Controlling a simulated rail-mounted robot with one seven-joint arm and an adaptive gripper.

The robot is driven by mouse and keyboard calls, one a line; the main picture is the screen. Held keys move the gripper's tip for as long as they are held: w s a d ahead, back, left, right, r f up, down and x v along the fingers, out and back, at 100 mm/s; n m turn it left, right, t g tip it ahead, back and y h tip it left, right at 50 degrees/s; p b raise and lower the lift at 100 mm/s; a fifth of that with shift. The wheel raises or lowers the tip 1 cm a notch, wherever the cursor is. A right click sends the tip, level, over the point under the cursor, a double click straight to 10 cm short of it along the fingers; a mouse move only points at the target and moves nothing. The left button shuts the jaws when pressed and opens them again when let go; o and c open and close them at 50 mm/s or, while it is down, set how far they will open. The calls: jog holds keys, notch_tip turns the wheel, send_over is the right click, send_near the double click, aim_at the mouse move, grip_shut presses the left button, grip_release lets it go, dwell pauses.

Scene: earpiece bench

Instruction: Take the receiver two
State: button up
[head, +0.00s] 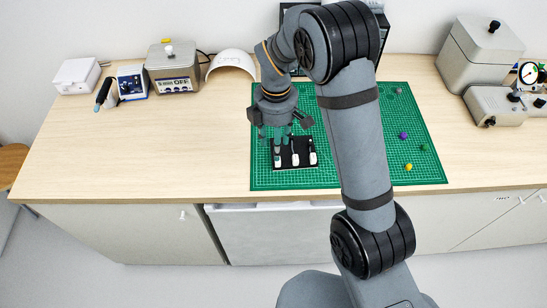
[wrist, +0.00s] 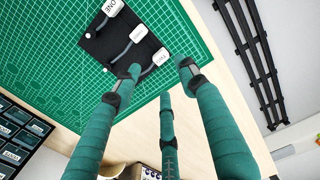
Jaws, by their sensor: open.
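A black holder (head: 304,143) lies on the green cutting mat and carries three white-tipped receivers in a row: left (head: 278,161), middle (head: 296,159) and right (head: 313,158). In the wrist view the end receiver (wrist: 112,7) reads ONE. The middle one (wrist: 138,33) and the one nearest my fingers (wrist: 160,57) have labels too small to read surely, so I cannot tell which is receiver two. My gripper (head: 283,141) is open and empty, over the holder's left end. Its fingers (wrist: 160,75) show in the wrist view, one overlapping the nearest receiver's dark tube.
The green mat (head: 365,170) has small purple (head: 403,135) and yellow (head: 408,167) pieces on its right. Grey machines (head: 480,55) stand at the back right. A cleaner box (head: 172,70) and a white dome (head: 231,62) stand at the back left.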

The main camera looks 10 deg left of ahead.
jog(key=shift+d+f, duration=0.15)
jog(key=shift+f, duration=0.1)
jog(key=f, duration=0.1)
jog(key=f+p, duration=0.1)
jog(key=f, duration=0.2)
jog(key=shift+s+d+p, duration=0.25)
jog(key=shift+s+p, duration=0.05)
jog(key=shift+p, duration=0.05)
jog(key=shift+w+f, duration=0.1)
jog(key=shift+f, duration=0.35)
jog(key=shift+c, duration=1.3)
jog(key=c, duration=0.8)
grip_shut()
jog(key=shift+r, duration=0.2)
